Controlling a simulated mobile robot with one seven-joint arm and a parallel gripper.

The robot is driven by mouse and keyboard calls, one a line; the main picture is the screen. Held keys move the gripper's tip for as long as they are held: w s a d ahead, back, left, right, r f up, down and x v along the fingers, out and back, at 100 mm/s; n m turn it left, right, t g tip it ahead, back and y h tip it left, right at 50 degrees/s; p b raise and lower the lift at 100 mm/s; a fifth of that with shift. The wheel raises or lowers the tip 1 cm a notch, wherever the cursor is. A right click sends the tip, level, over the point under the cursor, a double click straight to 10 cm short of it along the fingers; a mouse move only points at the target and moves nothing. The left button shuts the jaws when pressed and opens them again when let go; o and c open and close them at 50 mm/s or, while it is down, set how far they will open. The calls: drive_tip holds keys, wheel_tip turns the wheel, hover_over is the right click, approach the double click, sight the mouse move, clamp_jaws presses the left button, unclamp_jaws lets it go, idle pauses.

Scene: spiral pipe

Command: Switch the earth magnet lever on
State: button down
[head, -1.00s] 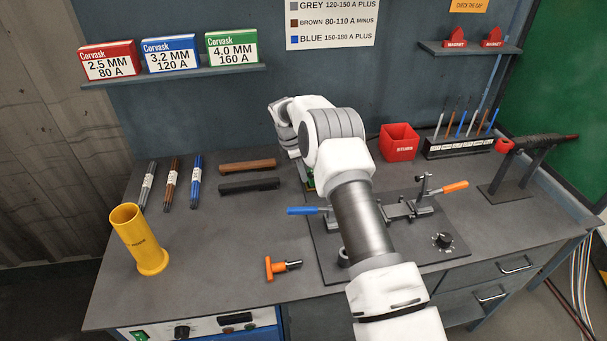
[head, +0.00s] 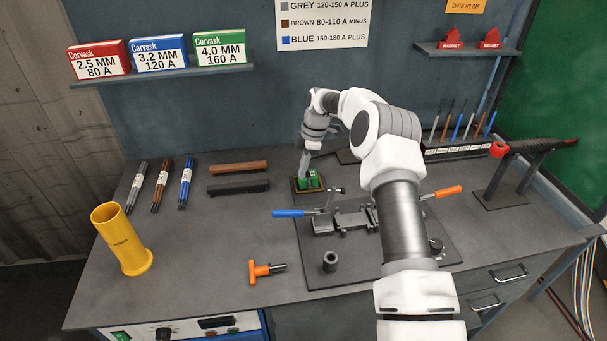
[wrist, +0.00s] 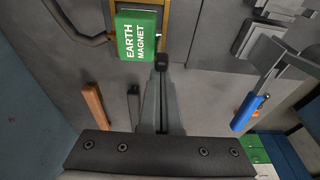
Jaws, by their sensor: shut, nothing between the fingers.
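The green earth magnet block (head: 309,183) sits on a brown-edged base at the back left of the dark fixture plate. In the wrist view the block (wrist: 138,36) shows its white "EARTH MAGNET" label at the top. My gripper (head: 303,172) is shut and empty, pointing down at the left side of the block. In the wrist view my gripper's fingers (wrist: 162,78) end just beside the block's lower right corner. A small black piece shows at their tips; I cannot tell whether it is the lever or whether they touch it.
A clamp with a blue handle (head: 293,213) stands in front of the magnet; an orange handle (head: 447,192) is to its right. Brown (head: 237,168) and black (head: 238,187) bars lie to the left. The bench between the yellow tube (head: 121,240) and orange tool (head: 262,270) is clear.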

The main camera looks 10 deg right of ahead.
drive_tip(key=d+y+b, duration=0.2)
drive_tip(key=y, duration=0.1)
drive_tip(key=shift+f, duration=0.15)
drive_tip(key=d+y+b, duration=0.1)
drive_tip(key=y+b, duration=0.1)
drive_tip(key=shift+d+f+y+b, duration=0.15)
drive_tip(key=shift+d+y+b, duration=0.15)
drive_tip(key=shift+d+b, duration=0.05)
drive_tip(key=shift+r+p, duration=0.3)
drive_tip(key=shift+r, duration=0.1)
drive_tip(key=shift+r, duration=0.8)
